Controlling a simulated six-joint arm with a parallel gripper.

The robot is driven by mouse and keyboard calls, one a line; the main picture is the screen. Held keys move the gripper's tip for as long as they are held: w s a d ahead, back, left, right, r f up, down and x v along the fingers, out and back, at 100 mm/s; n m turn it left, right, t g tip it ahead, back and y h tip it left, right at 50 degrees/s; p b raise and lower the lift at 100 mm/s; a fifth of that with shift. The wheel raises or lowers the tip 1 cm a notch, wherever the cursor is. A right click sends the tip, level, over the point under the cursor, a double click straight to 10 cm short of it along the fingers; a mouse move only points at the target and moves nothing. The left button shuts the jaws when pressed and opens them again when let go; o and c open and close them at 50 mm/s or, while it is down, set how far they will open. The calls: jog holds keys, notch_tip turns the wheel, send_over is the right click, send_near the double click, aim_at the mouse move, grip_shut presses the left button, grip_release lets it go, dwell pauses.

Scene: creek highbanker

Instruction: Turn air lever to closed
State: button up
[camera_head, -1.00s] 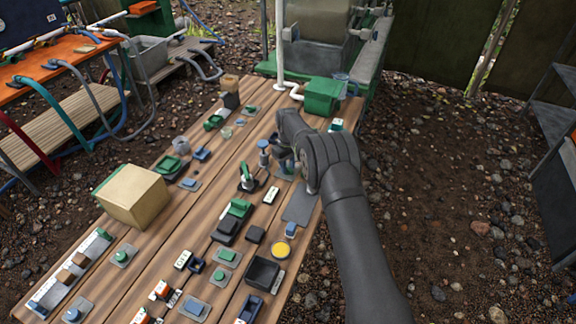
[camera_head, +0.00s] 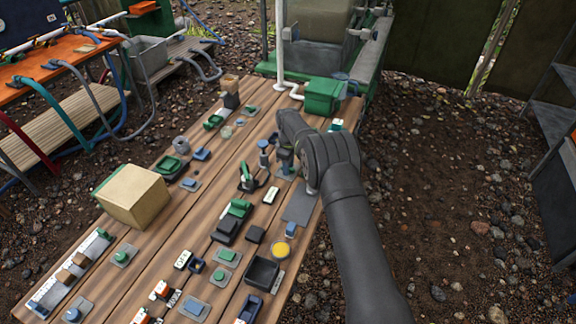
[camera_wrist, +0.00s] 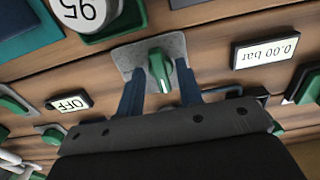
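In the wrist view, a small green lever (camera_wrist: 159,72) with a pale line on it stands on a grey plate (camera_wrist: 127,54) fixed to the wooden table. I take it for the air lever, but no name label on it is readable. My gripper (camera_wrist: 160,92) has one blue finger on each side of the lever. The fingers are apart, and a gap shows between them and the lever. In the head view my gripper (camera_head: 285,160) is low over the table's right side, and my arm and gripper hide the lever.
A "0.00 bar" display (camera_wrist: 265,52) is right of the lever and an "OFF" label (camera_wrist: 69,103) is left. A round "95" dial (camera_wrist: 82,10) stands close by. Several small controls, a cardboard box (camera_head: 133,195) and a green box (camera_head: 321,97) crowd the table.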

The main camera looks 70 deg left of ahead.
jog(key=shift+r, duration=0.1)
dwell(0.4)
jog(key=shift+r, duration=3.45)
jog(key=shift+f, duration=0.1)
notch_tip(320, 180, down, 6)
jog(key=shift+f, duration=0.55)
jog(key=shift+r+m, duration=0.1)
jog(key=shift+m, duration=1.4)
